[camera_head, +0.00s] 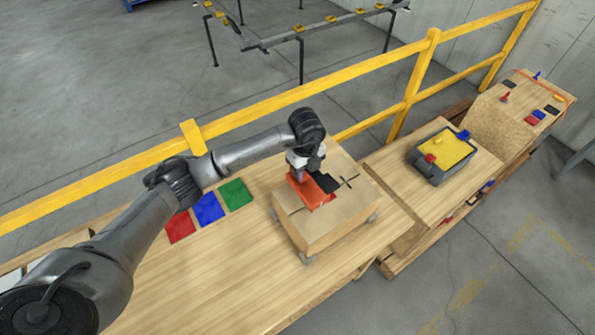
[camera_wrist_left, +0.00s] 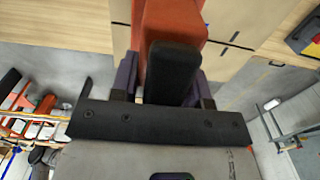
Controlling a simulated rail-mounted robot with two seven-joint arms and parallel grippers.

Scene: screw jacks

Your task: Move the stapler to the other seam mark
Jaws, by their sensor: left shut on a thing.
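The orange-red stapler (camera_head: 317,195) with a black part (camera_head: 325,182) is at the top of the cardboard box (camera_head: 315,235). I cannot tell whether it touches the box. My left gripper (camera_head: 308,173) is above the box and shut on the stapler. In the left wrist view the stapler's orange body (camera_wrist_left: 172,25) and black part (camera_wrist_left: 170,72) lie between my fingers. Dark seam marks show on the box top: a cross-like mark (camera_head: 348,181) right of the stapler and a short line (camera_head: 297,211) left of it. My right gripper is not in view.
Red (camera_head: 180,227), blue (camera_head: 209,209) and green (camera_head: 236,194) squares lie on the wooden bench left of the box. A grey bin (camera_head: 428,170) with yellow contents stands to the right. A yellow railing (camera_head: 270,115) runs behind the bench. The bench front is clear.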

